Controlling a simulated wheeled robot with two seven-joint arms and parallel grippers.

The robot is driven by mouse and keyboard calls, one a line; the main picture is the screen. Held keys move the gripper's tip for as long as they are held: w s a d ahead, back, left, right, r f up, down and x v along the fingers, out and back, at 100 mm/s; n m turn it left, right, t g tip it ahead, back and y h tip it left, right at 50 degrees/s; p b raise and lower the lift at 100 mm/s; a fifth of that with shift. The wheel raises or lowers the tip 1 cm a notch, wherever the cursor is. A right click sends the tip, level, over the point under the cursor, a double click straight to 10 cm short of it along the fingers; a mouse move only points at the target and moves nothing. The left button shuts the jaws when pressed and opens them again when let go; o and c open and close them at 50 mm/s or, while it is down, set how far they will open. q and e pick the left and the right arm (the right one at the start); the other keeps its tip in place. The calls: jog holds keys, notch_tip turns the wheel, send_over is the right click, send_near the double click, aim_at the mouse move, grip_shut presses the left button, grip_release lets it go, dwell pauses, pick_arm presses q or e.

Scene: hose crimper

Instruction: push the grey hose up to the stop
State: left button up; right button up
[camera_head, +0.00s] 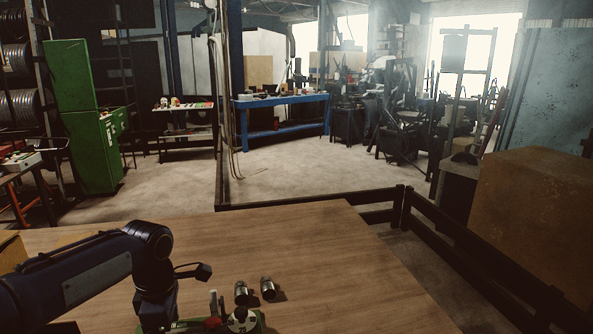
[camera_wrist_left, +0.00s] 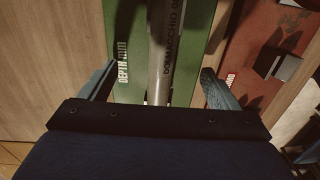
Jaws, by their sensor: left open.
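The grey hose (camera_wrist_left: 162,50) runs lengthwise through the middle of the left wrist view over a green plate (camera_wrist_left: 122,28) marked "DEPTH". Dark lettering runs along the hose. My left gripper (camera_wrist_left: 158,72) is open, with one finger on each side of the hose and a gap to it on both sides. The hose's near end is hidden behind the gripper body. I cannot make out the stop for certain. In the head view my left arm reaches down at the bottom; its fingers and the hose do not show there. My right gripper is in neither view.
A red plate (camera_wrist_left: 259,40) with a grey block (camera_wrist_left: 283,66) lies right of the green one. Two metal fittings (camera_head: 241,292) (camera_head: 268,289) stand on the wooden table (camera_head: 300,245), behind a red knob (camera_head: 212,323) and white disc (camera_head: 241,318). The table's right side is clear.

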pick_arm(q)
jog(key=shift+r+p, duration=3.45)
jog(key=shift+r, duration=0.85)
